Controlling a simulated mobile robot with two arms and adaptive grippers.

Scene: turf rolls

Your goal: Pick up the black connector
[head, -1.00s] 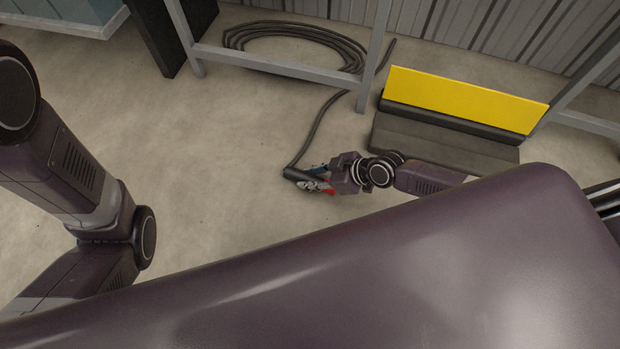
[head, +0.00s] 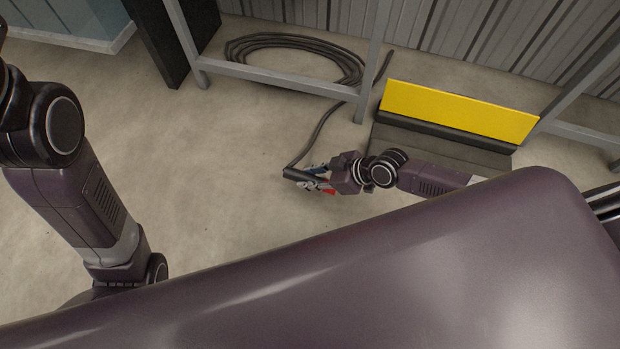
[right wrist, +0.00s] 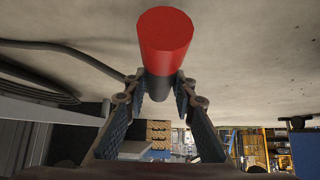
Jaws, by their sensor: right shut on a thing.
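The black connector (head: 296,174) is at the end of a black cable (head: 322,128) over the concrete floor, with a red end (head: 328,190). My right gripper (head: 314,177) is around it, with its fingers on either side. In the right wrist view the red end (right wrist: 165,42) faces the camera, and a short black part (right wrist: 158,88) shows between the fingertips (right wrist: 158,92). The fingers are shut on the connector. I cannot tell whether it touches the floor. My left arm shows at the left of the head view, but its gripper is out of view.
The cable runs back to a coil (head: 290,55) beneath a grey metal frame (head: 270,84). A yellow panel with a dark base (head: 460,112) stands close behind my right arm. A black post (head: 172,40) stands at the back left. The middle floor is clear.

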